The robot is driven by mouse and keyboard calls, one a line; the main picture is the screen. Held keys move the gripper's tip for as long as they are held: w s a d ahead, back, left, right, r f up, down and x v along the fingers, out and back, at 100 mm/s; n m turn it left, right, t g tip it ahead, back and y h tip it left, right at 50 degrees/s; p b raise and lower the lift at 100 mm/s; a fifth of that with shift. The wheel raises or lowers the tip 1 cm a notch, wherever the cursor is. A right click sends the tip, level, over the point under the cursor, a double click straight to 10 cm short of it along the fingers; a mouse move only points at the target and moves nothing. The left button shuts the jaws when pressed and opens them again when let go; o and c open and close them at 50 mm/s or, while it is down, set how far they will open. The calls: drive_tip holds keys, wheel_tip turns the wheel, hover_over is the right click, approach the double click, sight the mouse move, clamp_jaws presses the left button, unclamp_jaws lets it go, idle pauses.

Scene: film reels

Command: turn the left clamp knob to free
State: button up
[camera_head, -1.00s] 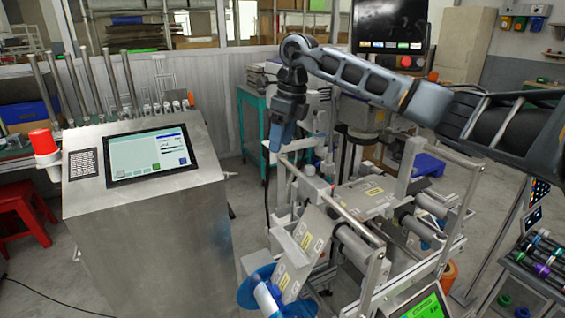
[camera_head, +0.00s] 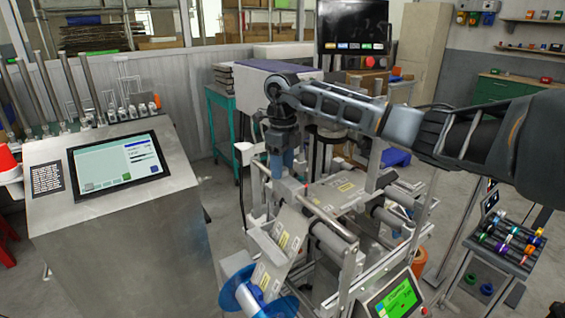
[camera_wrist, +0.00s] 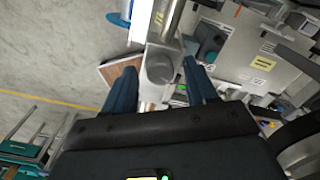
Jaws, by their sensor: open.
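The film machine (camera_head: 335,195) with metal frames and rollers stands in the middle of the head view. My gripper (camera_head: 282,172) hangs down with blue fingers over the machine's left back part. In the wrist view my gripper (camera_wrist: 160,68) has its two fingers apart. A grey rounded part (camera_wrist: 159,66) on a metal bar shows between them in the picture; it may be the left clamp knob, but I cannot tell for sure. I see no clear contact with the fingers. In the head view the knob cannot be made out behind my gripper and the frame.
A steel console (camera_head: 115,215) with a touchscreen (camera_head: 112,165) stands at left. A blue reel (camera_head: 252,295) sits at the machine's front left, and a small green screen (camera_head: 395,300) at its front right. A rack of coloured rolls (camera_head: 510,245) stands at right. Open floor lies between console and machine.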

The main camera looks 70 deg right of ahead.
drive_tip(key=shift+f, duration=0.1)
drive_tip(key=c, duration=1.1)
drive_tip(key=shift+o, duration=0.2)
